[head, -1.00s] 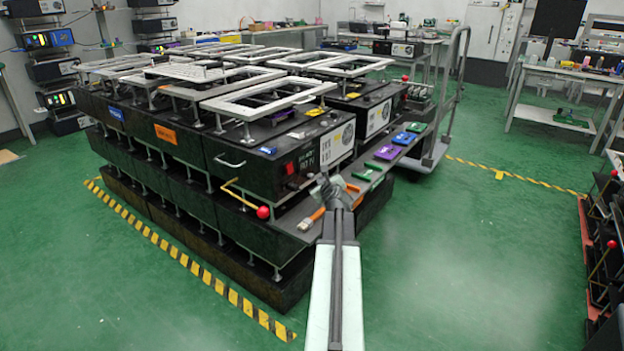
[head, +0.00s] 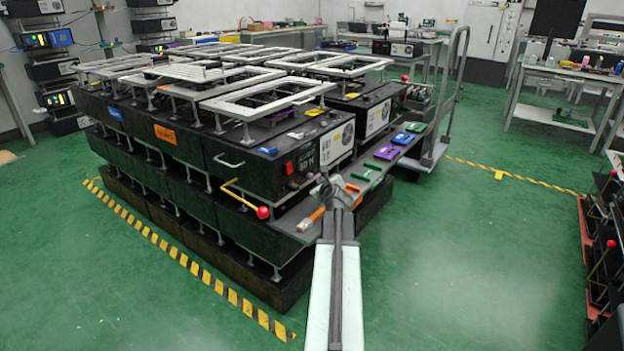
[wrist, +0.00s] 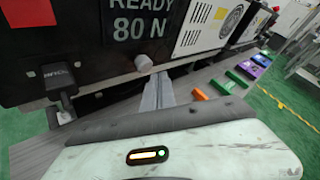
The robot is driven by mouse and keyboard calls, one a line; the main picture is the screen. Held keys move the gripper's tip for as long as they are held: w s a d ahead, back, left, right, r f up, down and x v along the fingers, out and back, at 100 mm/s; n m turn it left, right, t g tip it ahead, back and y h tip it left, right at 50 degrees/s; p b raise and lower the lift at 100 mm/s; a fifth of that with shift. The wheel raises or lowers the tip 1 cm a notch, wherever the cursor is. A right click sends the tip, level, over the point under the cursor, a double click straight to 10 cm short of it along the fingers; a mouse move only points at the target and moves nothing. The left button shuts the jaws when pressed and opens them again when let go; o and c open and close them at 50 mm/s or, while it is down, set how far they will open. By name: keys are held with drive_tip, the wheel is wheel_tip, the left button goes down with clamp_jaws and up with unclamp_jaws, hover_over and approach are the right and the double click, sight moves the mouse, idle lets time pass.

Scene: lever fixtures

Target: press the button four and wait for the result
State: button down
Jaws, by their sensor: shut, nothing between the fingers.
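My gripper (head: 322,180) is shut and empty, in front of the near corner of the black machine (head: 240,165). In the wrist view the shut fingers (wrist: 157,92) point at the lower front of the machine, just below and right of a round grey knob (wrist: 143,63); I cannot tell whether they touch anything. A display (wrist: 140,22) above the knob reads "READY 80 N". A red square (wrist: 32,12) is at the upper left, and a black switch-like part (wrist: 58,80) is at left. No button marked four is legible.
A grey ledge with an orange piece (wrist: 200,95) and green (wrist: 222,85) and purple (wrist: 262,60) blocks runs to the right.

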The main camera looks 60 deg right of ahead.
drive_tip(key=shift+w, duration=0.1)
drive_tip(key=shift+w, duration=0.3)
drive_tip(key=shift+w, duration=0.5)
idle(0.8)
drive_tip(key=shift+s, duration=0.9)
drive_tip(key=shift+s, duration=2.5)
